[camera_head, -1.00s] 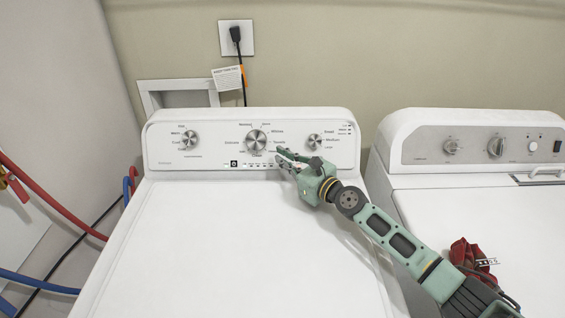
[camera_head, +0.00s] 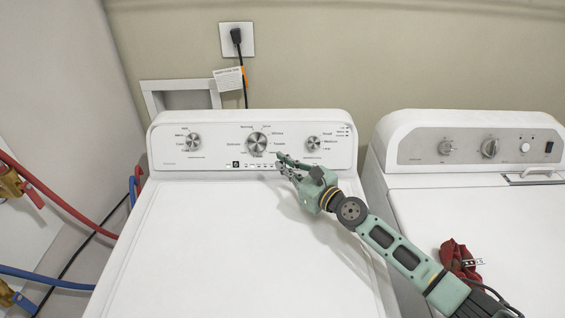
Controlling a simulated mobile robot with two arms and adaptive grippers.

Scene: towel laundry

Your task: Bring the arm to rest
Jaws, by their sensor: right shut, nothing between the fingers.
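My right arm reaches in from the lower right over the left washing machine (camera_head: 220,250). My right gripper (camera_head: 282,164) is shut and empty, its fingertips in front of the lower edge of the control panel (camera_head: 225,160), between the middle knob (camera_head: 257,143) and the right knob (camera_head: 313,144). Whether the fingertips touch the panel I cannot tell. My left gripper is not in view.
A second white machine (camera_head: 520,230) stands to the right, with a red cloth-like item (camera_head: 457,257) on it, close beside my right arm. Red (camera_head: 80,215) and blue (camera_head: 60,280) hoses hang at the left. The left machine's lid is clear.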

